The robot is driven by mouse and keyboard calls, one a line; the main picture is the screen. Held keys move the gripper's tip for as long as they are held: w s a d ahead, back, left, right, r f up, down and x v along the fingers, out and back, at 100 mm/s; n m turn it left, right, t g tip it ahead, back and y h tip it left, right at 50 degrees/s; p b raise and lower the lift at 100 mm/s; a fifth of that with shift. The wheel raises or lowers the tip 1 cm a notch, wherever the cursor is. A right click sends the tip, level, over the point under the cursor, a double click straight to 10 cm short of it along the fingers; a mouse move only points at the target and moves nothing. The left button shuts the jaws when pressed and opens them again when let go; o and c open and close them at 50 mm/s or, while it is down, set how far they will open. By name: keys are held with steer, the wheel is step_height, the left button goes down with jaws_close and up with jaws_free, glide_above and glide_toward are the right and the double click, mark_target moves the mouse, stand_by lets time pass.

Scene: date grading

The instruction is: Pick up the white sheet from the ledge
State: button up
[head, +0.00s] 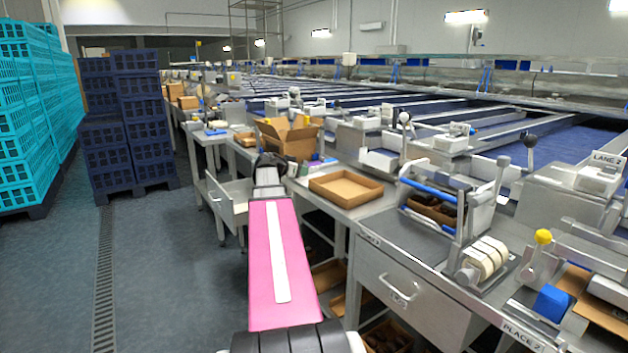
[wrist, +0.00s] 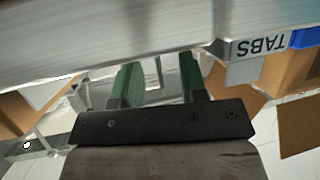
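I cannot make out the white sheet in either view. A broad bare metal surface (wrist: 100,35), which may be the ledge, crosses the top of the wrist view. My gripper (wrist: 159,75) shows in the wrist view with its two green fingers apart and no object visible between them. The fingertips reach up to the lower edge of that metal surface; I cannot tell whether they touch it. In the head view my pink arm link hides part of the bench side, and my gripper's fingers cannot be made out there.
A TABS label (wrist: 259,47) appears upside down beside a blue piece (wrist: 305,38) in the wrist view. In the head view, an open cardboard box (head: 290,140) and a shallow cardboard tray (head: 346,188) stand on the bench. Dark blue crates (head: 125,120) stand left; the floor (head: 150,260) between is clear.

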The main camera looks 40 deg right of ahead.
steer(key=shift+w+d+f, duration=0.15)
steer(key=shift+d+f, duration=0.1)
steer(key=shift+d, duration=0.4)
jaws_close()
steer(key=shift+r, duration=0.15)
